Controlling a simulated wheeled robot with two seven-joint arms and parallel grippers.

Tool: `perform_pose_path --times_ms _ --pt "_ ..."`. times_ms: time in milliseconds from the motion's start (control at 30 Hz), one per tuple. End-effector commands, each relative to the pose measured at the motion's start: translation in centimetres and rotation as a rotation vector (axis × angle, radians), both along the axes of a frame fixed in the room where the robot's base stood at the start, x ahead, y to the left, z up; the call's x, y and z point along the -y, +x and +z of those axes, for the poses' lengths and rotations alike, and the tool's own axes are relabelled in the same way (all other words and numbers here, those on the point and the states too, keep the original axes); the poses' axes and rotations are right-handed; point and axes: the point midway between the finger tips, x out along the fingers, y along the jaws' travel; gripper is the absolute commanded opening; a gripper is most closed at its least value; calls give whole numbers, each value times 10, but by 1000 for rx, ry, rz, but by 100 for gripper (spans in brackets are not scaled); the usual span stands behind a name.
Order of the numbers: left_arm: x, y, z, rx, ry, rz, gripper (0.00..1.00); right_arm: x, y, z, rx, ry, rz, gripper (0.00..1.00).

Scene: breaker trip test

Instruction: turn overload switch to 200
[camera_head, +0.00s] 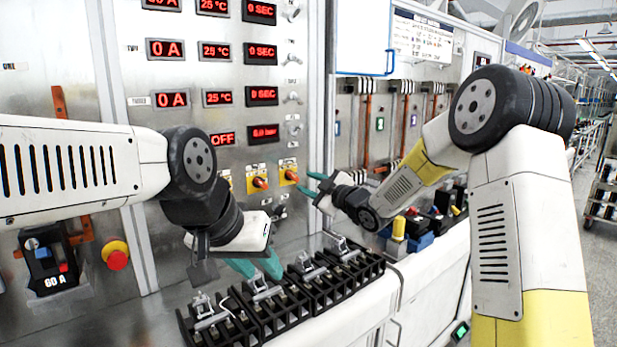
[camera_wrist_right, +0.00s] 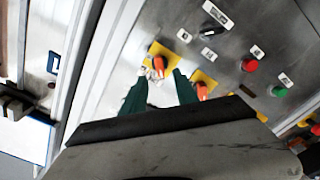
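Two orange rotary switches on yellow plates sit low on the grey panel: a left one (camera_head: 260,183) and a right one (camera_head: 290,175). I cannot read which is the overload switch. My right gripper (camera_head: 304,183) is open, its teal fingers pointing at the panel just right of the right switch. In the right wrist view, its fingers (camera_wrist_right: 159,76) are spread, with one orange switch (camera_wrist_right: 158,65) seen between their tips and another (camera_wrist_right: 202,91) beside the right finger. Contact cannot be told. My left gripper (camera_head: 257,267) is open and empty, low near the black terminal blocks.
Black terminal blocks with metal clamps (camera_head: 318,284) line the bench below the panel. A red emergency button (camera_head: 117,260) and a 60 A breaker (camera_head: 52,265) are at the left. Red displays (camera_head: 165,49) fill the upper panel. A red button (camera_wrist_right: 250,64) and green button (camera_wrist_right: 278,91) show in the wrist view.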

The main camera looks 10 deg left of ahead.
Motion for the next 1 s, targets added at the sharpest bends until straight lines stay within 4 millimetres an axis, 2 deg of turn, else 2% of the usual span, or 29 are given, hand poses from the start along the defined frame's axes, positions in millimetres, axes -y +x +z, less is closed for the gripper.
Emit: perform_pose_path --times_ms 200,400,767,933,967,1000 --pt "0 0 0 0 0 0 36 -26 25 0 -2 1 1 35" --pt "0 0 0 0 0 0 36 -43 42 0 -2 0 -1 35" --pt "0 0 0 0 0 0 36 -47 47 0 -3 0 -2 35" --pt "0 0 0 0 0 0 36 -47 47 0 -3 -1 -3 4" --pt "0 0 0 0 0 0 36 -47 47 0 -3 -1 -3 0" --pt "0 0 0 0 0 0 36 -47 47 0 -3 -1 -3 0"
